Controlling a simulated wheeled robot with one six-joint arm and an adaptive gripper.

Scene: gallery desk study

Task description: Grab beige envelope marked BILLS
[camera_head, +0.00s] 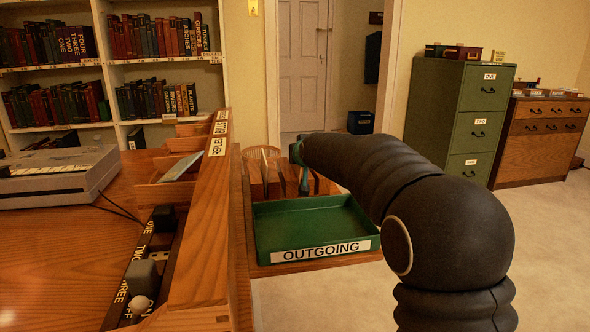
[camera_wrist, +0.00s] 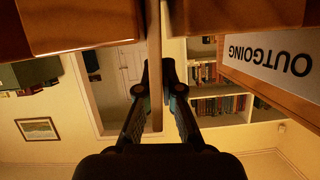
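No envelope marked BILLS can be read in either view. My gripper (camera_head: 300,165) is at the wooden rack (camera_head: 262,180) behind the green tray. In the wrist view my gripper (camera_wrist: 155,72) has one finger on each side of a thin tan upright piece (camera_wrist: 155,110), seen edge-on. The fingertips look very near it or touching it. I cannot tell whether this piece is an envelope or a wooden divider, nor whether the fingers press on it. A pale flat item (camera_head: 182,167) lies in a wooden compartment on the desk.
The green OUTGOING tray (camera_head: 318,228) is empty, in front of the rack. The wooden desk (camera_head: 45,230) with a labelled raised ledge (camera_head: 208,240) is on the left. A green cabinet (camera_head: 455,110) stands at the right. Carpet (camera_head: 330,300) is clear beside the tray.

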